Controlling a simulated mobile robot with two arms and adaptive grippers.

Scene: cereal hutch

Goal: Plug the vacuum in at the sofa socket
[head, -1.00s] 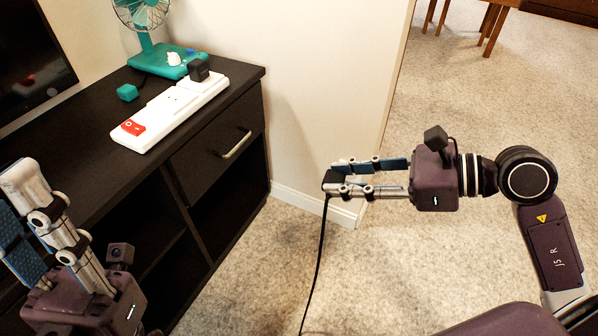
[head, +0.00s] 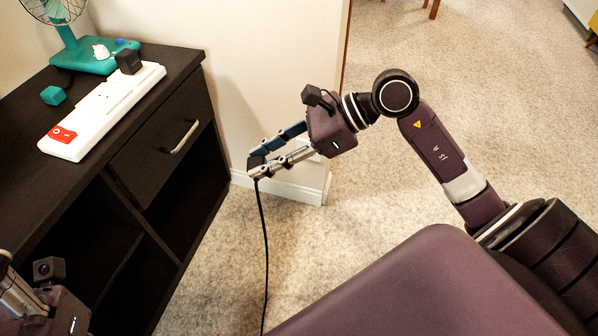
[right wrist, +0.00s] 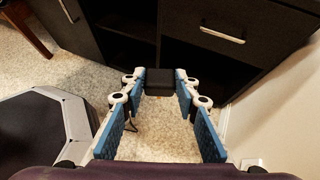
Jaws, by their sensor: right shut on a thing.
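My right gripper (head: 262,164) is shut on a small black plug (head: 256,161), holding it in the air beside the cabinet and wall corner. A black cord (head: 265,240) hangs from the plug toward the carpet. In the right wrist view the plug (right wrist: 159,82) sits between the blue-padded fingertips, in front of the dark cabinet. My left gripper (head: 15,295) shows only in part at the lower left, its fingertips out of frame. I make out no sofa, vacuum or clear sofa socket.
A black cabinet (head: 150,165) with a drawer and open shelves stands at left. On it are a white power strip (head: 105,108) with a red switch and black plug (head: 128,62), a teal fan (head: 75,50) and a teal cube (head: 53,95).

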